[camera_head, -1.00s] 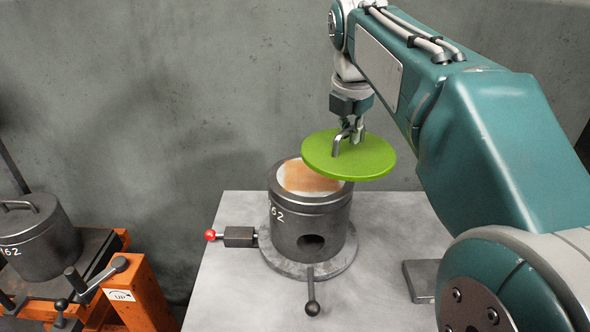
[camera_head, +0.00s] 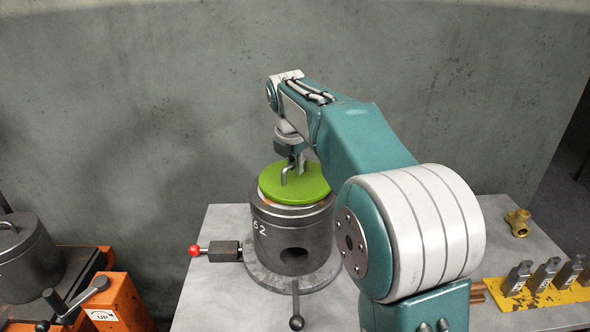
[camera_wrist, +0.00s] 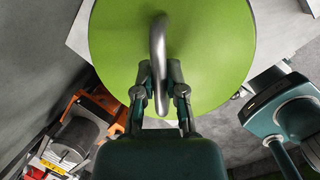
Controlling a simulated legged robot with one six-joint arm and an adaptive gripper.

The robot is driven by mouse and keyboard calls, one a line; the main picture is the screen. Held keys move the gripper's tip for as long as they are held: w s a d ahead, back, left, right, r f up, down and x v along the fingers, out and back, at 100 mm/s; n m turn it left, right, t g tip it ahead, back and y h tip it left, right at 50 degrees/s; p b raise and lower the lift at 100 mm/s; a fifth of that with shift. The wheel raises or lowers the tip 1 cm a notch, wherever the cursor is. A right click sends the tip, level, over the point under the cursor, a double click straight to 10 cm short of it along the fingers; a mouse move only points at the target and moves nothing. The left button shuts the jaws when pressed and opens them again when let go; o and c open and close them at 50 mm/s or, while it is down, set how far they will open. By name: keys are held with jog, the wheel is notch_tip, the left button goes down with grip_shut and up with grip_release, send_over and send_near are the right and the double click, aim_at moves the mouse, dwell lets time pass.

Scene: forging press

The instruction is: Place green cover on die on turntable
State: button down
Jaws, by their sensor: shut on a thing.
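The green cover (camera_head: 310,186) is a round disc with a grey bent handle (camera_head: 286,174). In the head view it is over the top of the dark cylindrical die (camera_head: 272,232), roughly level. A thin strip of the tan top shows below its left edge, so I cannot tell whether it touches. The die stands on the round turntable (camera_head: 262,280). My gripper (camera_head: 297,168) is shut on the cover's handle. In the wrist view the cover (camera_wrist: 215,40) fills the upper middle, with the handle (camera_wrist: 158,50) between the fingers (camera_wrist: 160,92). The cover hides the die there.
A red-knobbed lever (camera_head: 195,250) points left from the turntable, and another handle (camera_head: 296,322) points forward. Brass fitting (camera_head: 517,222) and a yellow tool rack (camera_head: 540,294) are at the right.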

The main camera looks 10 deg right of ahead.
jog(key=shift+a+f, duration=0.1)
jog(key=shift+f, duration=0.35)
jog(key=shift+a+f, duration=0.2)
jog(key=shift+a, duration=0.4)
jog(key=shift+d+f, duration=0.1)
jog(key=shift+d, duration=0.05)
jog(key=c, duration=0.8)
grip_release()
jog(key=shift+d, duration=0.15)
jog(key=shift+o, duration=0.4)
jog(key=shift+d, duration=0.15)
jog(key=shift+a, duration=0.2)
jog(key=v, duration=1.2)
